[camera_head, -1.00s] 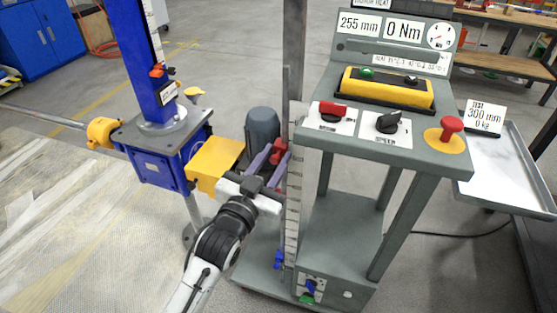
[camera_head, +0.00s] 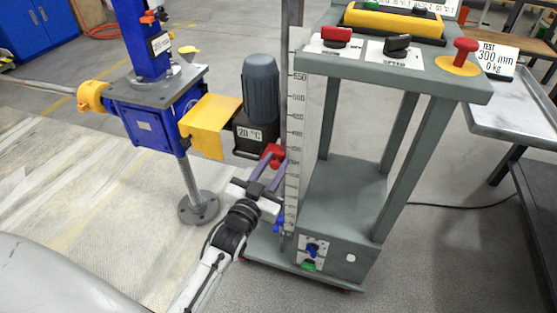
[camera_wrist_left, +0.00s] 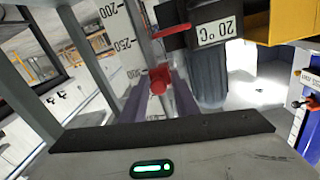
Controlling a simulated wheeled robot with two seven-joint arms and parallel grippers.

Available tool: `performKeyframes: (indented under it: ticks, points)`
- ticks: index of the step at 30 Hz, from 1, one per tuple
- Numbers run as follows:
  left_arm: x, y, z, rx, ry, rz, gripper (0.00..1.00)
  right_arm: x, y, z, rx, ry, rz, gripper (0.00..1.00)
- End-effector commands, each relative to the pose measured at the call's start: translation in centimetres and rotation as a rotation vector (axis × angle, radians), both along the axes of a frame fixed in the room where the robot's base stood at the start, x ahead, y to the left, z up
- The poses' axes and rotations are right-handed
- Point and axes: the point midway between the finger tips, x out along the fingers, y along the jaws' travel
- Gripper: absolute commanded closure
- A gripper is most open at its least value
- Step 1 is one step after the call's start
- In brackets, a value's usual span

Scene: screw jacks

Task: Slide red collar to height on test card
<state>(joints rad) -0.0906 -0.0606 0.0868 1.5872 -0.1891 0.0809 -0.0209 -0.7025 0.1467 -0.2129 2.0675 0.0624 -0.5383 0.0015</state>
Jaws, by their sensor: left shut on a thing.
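The red collar (camera_head: 272,153) is on the upright post beside the white scale (camera_head: 296,140), just below the motor. My left gripper (camera_head: 266,168) is shut on it with two purple fingers. In the left wrist view, the collar's red knob (camera_wrist_left: 158,78) sits between my left fingers (camera_wrist_left: 158,95), and a red bar shows above it. Scale marks 200 and 250 are legible there, but I cannot read the collar's exact height. The test card (camera_head: 495,60) reads 300 mm, 0 kg. My right gripper is not in view.
A blue collar (camera_head: 278,222) is lower on the post. The grey motor (camera_head: 261,88) and yellow block (camera_head: 210,122) are just above my left gripper. The blue screw jack (camera_head: 150,115) stands at left. The grey console (camera_head: 400,75) is close at right.

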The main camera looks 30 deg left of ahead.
Motion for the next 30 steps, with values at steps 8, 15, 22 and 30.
performKeyframes:
  ticks: [8,15,22,30]
  points:
    - [-0.1,-0.6,-0.6,0.004,0.011,-0.007,1.0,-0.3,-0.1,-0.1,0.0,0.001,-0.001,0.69]
    - [-0.1,-0.5,-0.5,0.002,0.008,-0.007,0.63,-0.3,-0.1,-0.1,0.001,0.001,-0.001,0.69]
    - [0.0,-0.3,-0.3,0.001,0.005,-0.004,0.63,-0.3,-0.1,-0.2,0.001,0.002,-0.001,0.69]
    - [0.0,-0.2,1.3,0.001,0.001,-0.004,0.63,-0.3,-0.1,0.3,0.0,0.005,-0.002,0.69]
